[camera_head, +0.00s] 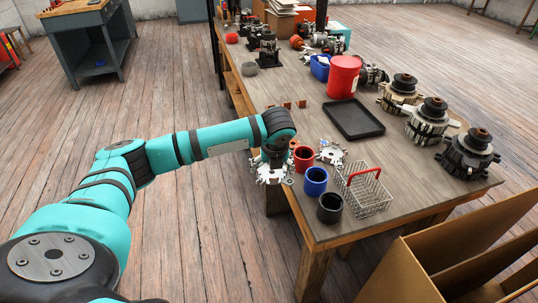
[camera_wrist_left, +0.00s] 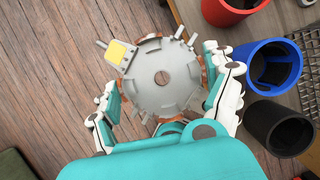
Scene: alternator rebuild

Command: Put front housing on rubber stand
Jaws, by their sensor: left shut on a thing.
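The front housing, a round grey metal piece with a central hole, slots around its rim and a yellow patch, is in the left wrist view (camera_wrist_left: 160,78). My left gripper (camera_wrist_left: 165,95) is shut on it, one finger on each side. In the head view my left gripper (camera_head: 275,158) holds the housing (camera_head: 271,174) off the table's left edge, over the floor. Three hollow round stands, red (camera_head: 303,158), blue (camera_head: 315,181) and black (camera_head: 330,207), stand along that edge; I cannot tell which is the rubber one. My right gripper is out of view.
A similar silver part (camera_head: 331,153) lies behind the stands. A wire basket (camera_head: 364,190) with a red handle stands right of them. A black tray (camera_head: 353,119), a red canister (camera_head: 343,76) and several alternator assemblies (camera_head: 468,153) occupy the workbench. Cardboard boxes stand at lower right.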

